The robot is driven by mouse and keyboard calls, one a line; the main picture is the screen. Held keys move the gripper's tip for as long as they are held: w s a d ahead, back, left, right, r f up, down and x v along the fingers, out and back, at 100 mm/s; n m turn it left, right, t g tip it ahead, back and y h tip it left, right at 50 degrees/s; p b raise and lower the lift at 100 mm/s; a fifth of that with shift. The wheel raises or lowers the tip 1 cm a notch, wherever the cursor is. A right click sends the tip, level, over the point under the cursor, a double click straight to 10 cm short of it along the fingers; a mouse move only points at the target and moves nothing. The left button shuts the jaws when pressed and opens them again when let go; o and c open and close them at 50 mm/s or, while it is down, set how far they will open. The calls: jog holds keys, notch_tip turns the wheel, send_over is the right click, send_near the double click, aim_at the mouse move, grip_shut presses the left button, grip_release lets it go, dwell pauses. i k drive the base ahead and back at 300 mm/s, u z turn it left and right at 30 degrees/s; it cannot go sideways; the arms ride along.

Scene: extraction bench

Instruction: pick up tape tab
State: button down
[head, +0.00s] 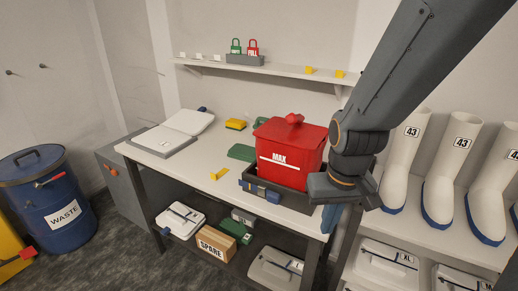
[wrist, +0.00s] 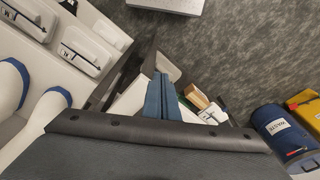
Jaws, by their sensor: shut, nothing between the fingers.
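A small bent yellow tab (head: 220,174), which looks like the tape tab, lies near the front edge of the white bench top (head: 190,160), left of the red box. Two similar yellow tabs (head: 308,70) (head: 339,74) sit on the wall shelf. My gripper (head: 330,218) is at the bench's right front corner, well right of the bench tab, pointing down. Its blue fingers are shut together and empty in the wrist view (wrist: 162,97). I cannot make out any yellow tab in the wrist view.
A red box (head: 290,146) marked MAX stands in a dark tray (head: 292,197) between my gripper and the bench tab. A yellow sponge (head: 236,124) lies behind. White boots (head: 455,170) stand at the right. The bench's left front is clear.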

aim_at(215, 177)
jog(key=u, duration=0.45)
jog(key=k, duration=0.6)
jog(key=u, duration=1.3)
jog(key=i, duration=1.6)
jog(key=z, duration=0.75)
jog(key=i, duration=0.65)
jog(key=z, duration=0.5)
